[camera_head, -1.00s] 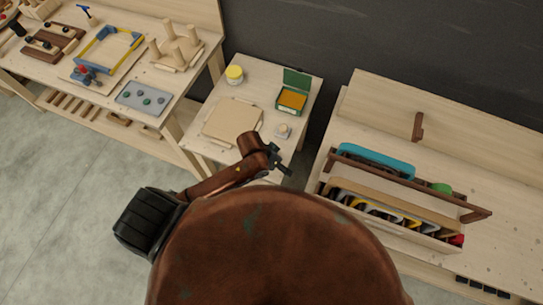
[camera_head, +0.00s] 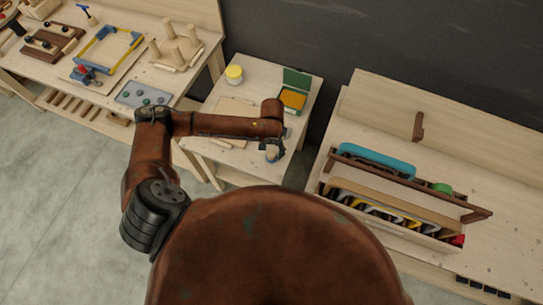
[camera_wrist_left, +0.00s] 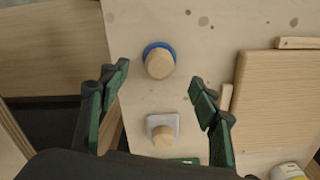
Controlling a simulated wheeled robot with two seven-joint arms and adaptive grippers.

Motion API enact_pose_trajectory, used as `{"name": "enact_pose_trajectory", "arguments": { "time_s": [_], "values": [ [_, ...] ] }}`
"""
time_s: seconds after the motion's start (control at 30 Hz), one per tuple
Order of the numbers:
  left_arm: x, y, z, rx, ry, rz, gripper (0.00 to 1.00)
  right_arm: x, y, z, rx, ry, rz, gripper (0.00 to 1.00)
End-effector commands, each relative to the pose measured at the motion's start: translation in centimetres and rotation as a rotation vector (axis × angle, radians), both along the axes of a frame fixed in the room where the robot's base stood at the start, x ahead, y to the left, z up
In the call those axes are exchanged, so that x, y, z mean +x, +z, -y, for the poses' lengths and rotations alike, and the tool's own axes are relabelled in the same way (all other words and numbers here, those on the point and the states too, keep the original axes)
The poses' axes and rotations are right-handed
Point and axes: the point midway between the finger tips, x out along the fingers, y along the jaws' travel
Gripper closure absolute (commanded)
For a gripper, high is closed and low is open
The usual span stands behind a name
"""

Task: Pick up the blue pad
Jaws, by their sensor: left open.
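The blue pad is a round blue disc with a wooden knob on top (camera_wrist_left: 160,62). It sits on the small light wood table in the left wrist view, near the top. In the head view the pad (camera_head: 271,156) shows just below my left gripper (camera_head: 272,146). In the left wrist view my left gripper (camera_wrist_left: 160,88) is open and empty, its fingers wide apart. The pad is above the gap between the fingers in that view, and I see no contact. My right gripper is not in view.
A grey-white square pad with a wooden knob (camera_wrist_left: 163,132) stands near the blue pad. A wooden board (camera_head: 232,108), a yellow-lidded jar (camera_head: 234,74) and an open green box (camera_head: 293,97) share the table. A tool rack (camera_head: 395,205) stands on the bench to the right.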

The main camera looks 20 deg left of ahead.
Motion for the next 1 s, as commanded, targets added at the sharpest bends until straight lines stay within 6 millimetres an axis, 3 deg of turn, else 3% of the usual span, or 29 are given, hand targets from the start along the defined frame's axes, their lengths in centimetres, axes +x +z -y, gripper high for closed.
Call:
{"name": "enact_pose_trajectory", "arguments": {
  "time_s": [0.33, 0.6, 1.0],
  "values": [
    [-0.4, -4.4, 0.2, 0.001, -0.002, -0.002, 0.43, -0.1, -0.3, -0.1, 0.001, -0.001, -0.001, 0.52],
    [-0.3, -5.0, 0.2, 0.0, -0.003, 0.001, 0.43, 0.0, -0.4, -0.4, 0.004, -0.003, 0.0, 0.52],
    [-0.3, -5.0, 0.2, 0.0, -0.003, 0.001, 0.7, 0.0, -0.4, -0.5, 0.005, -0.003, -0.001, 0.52]
  ]
}}
